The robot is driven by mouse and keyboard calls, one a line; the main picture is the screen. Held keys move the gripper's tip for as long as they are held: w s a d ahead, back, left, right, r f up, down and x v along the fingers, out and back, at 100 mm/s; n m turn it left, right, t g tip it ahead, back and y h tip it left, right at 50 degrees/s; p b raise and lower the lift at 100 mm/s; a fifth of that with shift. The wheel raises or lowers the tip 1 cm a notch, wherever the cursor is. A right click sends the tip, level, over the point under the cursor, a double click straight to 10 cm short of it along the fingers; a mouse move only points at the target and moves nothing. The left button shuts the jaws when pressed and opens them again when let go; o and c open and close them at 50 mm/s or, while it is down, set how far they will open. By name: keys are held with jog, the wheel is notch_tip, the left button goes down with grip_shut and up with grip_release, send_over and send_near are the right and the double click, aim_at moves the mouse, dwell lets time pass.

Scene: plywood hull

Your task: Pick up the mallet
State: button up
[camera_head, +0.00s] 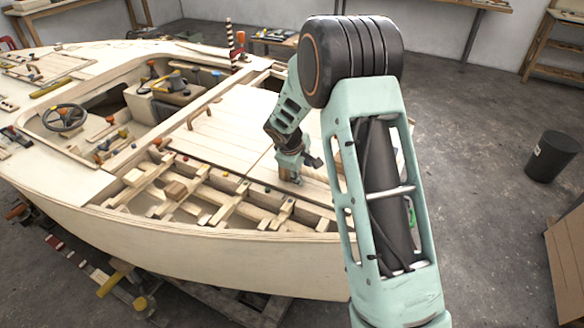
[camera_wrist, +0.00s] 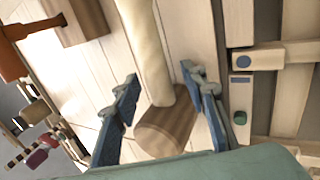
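A mallet-like wooden piece, with a pale cream shaft and a thicker brown wooden end (camera_wrist: 166,130), lies between the fingers of my gripper (camera_wrist: 159,74) in the wrist view. The blue fingers are spread, one on each side of it, with gaps visible on both sides. In the head view my gripper (camera_head: 290,164) is low over the pale deck of the boat hull. A small brown piece shows below it there. Most of the mallet is hidden by my arm in that view.
The plywood hull's deck (camera_head: 222,128) lies around my gripper, with open wooden framing (camera_head: 205,195) on the near side. In the wrist view another brown wooden block (camera_wrist: 82,18) and an orange-brown tool (camera_wrist: 12,55) lie to the left. A black bin (camera_head: 551,157) stands on the floor at right.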

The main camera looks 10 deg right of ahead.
aim_at(303, 168)
jog(key=shift+w+f, duration=0.1)
jog(key=shift+f, duration=0.05)
grip_shut()
dwell(0.4)
jog(key=shift+r, duration=0.55)
notch_tip(303, 168, up, 2)
jog(key=shift+w+r, duration=0.1)
jog(key=shift+r, duration=0.15)
jog(key=w+a+r+p, duration=0.1)
jog(key=w+a+r, duration=0.1)
jog(key=w+r, duration=0.7)
jog(key=shift+w+r, duration=0.25)
jog(key=shift+w, duration=1.95)
